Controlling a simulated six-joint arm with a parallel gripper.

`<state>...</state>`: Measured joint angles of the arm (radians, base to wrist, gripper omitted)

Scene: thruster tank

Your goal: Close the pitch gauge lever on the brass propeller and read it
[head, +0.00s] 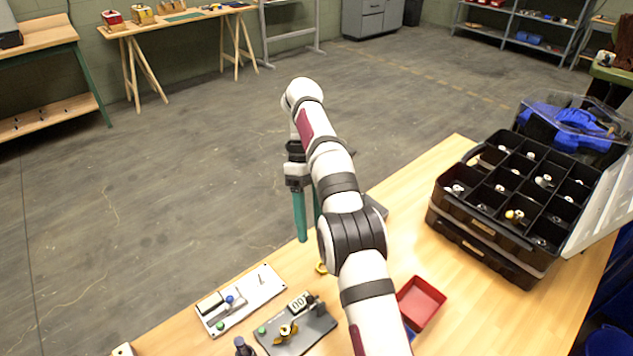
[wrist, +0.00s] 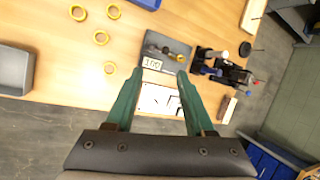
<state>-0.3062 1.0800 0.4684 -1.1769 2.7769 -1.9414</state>
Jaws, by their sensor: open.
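The pitch gauge is a dark grey plate (head: 318,330) on the bench in the head view, with a small digit display (head: 300,302) and a green button. The small brass propeller (head: 287,331) sits on it. In the wrist view the gauge plate (wrist: 168,45) lies beyond my fingertips, with its display (wrist: 152,64) facing me; the digits are too small to read surely. The lever's position cannot be told. My gripper (wrist: 160,72) has green fingers, spread apart and empty.
A white panel (head: 262,284) with a blue knob lies beside the gauge. A red tray (head: 421,303) and a black compartment case (head: 487,222) stand to the right. Several brass rings (wrist: 100,38) and a grey tray (wrist: 15,68) lie left; a dark device (wrist: 222,70) stands right.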

